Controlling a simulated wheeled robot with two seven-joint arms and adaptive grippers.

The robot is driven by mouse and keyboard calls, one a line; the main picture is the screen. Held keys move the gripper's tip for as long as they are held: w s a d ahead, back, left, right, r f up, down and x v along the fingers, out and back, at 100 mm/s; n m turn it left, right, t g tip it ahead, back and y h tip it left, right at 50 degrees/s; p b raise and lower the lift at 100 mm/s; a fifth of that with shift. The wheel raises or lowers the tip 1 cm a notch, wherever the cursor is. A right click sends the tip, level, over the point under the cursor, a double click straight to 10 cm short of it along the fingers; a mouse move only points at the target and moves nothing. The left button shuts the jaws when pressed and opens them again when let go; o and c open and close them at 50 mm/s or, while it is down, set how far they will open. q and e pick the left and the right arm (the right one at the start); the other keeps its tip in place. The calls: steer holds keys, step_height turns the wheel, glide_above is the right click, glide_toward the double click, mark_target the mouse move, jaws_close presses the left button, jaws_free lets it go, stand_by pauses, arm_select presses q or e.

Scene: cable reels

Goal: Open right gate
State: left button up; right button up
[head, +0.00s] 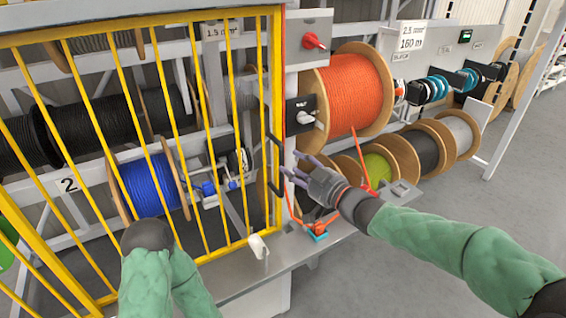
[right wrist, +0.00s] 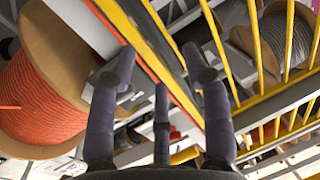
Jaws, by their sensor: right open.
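The yellow barred gate (head: 276,70) stands closed across the left of the head view, in front of the reels. A dark handle (head: 273,165) is on its right edge. My right gripper (head: 295,172) is open and empty, with its fingers pointing left just beside the handle; I cannot tell if they touch. In the right wrist view my right gripper's spread fingers (right wrist: 160,85) point towards the gate's yellow edge bars (right wrist: 118,18). My left arm ends in a dark wrist in front of the gate's lower bars; its gripper is hidden.
A large orange reel (head: 350,90) hangs right of the gate, below a red switch (head: 313,41). Smaller reels (head: 425,150) stand under it. A blue reel (head: 150,185) is behind the bars. A grey ledge (head: 300,245) runs below the gate. The floor at right is clear.

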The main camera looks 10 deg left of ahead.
steer(key=shift+b+x, duration=0.5)
steer(key=shift+x, duration=2.1)
jaws_close()
